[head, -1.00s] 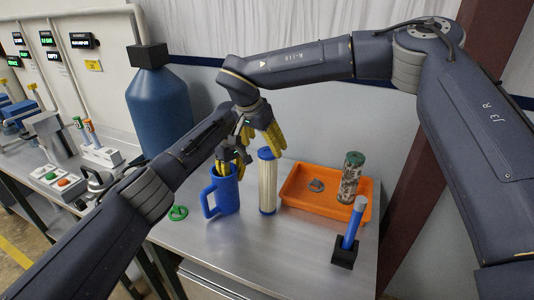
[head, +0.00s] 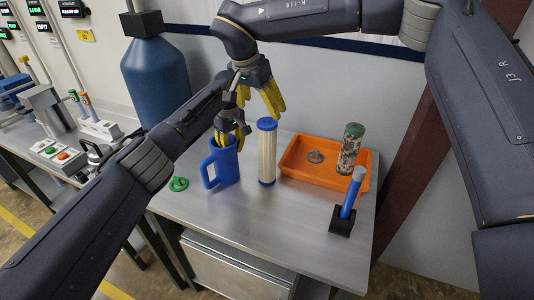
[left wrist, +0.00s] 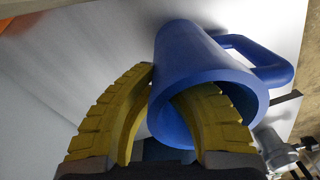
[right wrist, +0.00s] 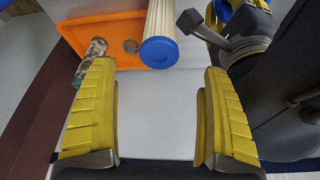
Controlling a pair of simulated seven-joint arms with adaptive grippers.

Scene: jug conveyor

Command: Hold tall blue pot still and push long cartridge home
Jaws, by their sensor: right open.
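The tall blue pot (head: 222,168), a mug shape with a side handle, stands upright on the table. My left gripper (head: 230,138) is at its rim; in the left wrist view one finger is inside the pot (left wrist: 195,60) and the other outside, pinching the wall. The long cartridge (head: 267,158), white and pleated with blue end caps, stands upright on the table right of the pot, apart from it. My right gripper (head: 262,105) is open and empty above the cartridge's top; in the right wrist view the cartridge's blue cap (right wrist: 159,52) lies beyond the fingertips.
An orange tray (head: 300,177) holds a grey part (head: 316,157) and a dirty green-capped cylinder (head: 350,148). A blue stick with a grey tip (head: 352,195) stands in a black holder (head: 342,221). A green ring (head: 179,184) lies left of the pot. The table front is clear.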

